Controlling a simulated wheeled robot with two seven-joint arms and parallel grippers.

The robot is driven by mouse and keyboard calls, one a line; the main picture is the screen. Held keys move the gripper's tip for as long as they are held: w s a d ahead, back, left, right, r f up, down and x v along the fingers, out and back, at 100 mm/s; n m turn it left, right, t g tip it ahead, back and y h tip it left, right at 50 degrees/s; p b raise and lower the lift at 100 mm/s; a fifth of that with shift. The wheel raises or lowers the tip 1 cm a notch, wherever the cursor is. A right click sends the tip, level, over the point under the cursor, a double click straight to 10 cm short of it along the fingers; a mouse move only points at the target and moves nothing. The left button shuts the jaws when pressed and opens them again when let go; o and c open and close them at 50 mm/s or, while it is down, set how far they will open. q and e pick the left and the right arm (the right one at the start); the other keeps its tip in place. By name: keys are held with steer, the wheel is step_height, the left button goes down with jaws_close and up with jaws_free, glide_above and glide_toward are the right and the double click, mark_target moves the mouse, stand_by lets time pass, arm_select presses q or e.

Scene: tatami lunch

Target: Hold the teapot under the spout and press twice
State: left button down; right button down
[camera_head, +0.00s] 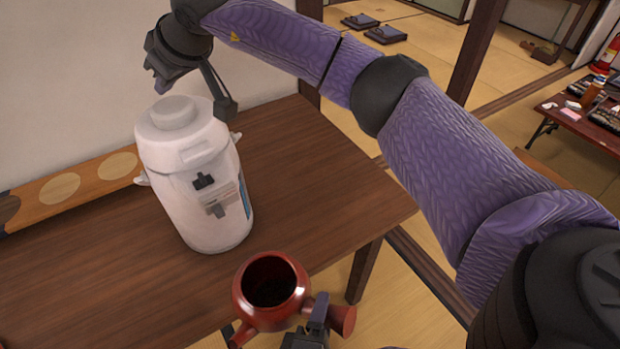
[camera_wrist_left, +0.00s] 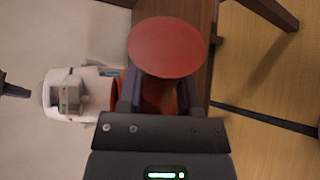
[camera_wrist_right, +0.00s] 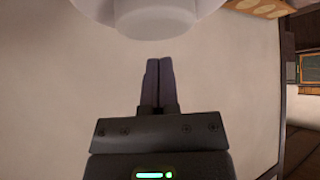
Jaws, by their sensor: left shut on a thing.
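The white dispenser (camera_head: 195,165) stands upright on the wooden table, with a round button on top (camera_head: 174,112) and a grey spout (camera_head: 217,205) on its front. The red teapot (camera_head: 262,316) is lidless, with a dark inside, in front of the dispenser near the table edge. My left gripper (camera_head: 318,312) is shut on its side handle (camera_head: 343,319); the handle's round end (camera_wrist_left: 168,47) hides much of the teapot in the left wrist view. My right gripper (camera_head: 159,84) is shut and empty, above and behind the dispenser top. Its closed fingertips (camera_wrist_right: 159,62) appear apart from the button (camera_wrist_right: 153,22).
The wooden table (camera_head: 320,185) has free room right of the dispenser. A board with pale circles (camera_head: 105,175) lies along the wall (camera_head: 70,80). My right arm crosses above the table. A low table with small items (camera_head: 585,120) is far right.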

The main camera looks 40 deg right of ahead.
mark_target(174, 105)
arm_select(q)
steer(key=w, duration=1.1)
steer(key=shift+w+a, duration=0.1)
steer(key=shift+w, duration=0.05)
arm_select(e)
steer(key=shift+f, duration=0.15)
stand_by(1.4)
steer(key=shift+f, duration=1.9)
steer(key=shift+r, duration=2)
steer(key=shift+f, duration=0.15)
steer(key=shift+f, duration=1.85)
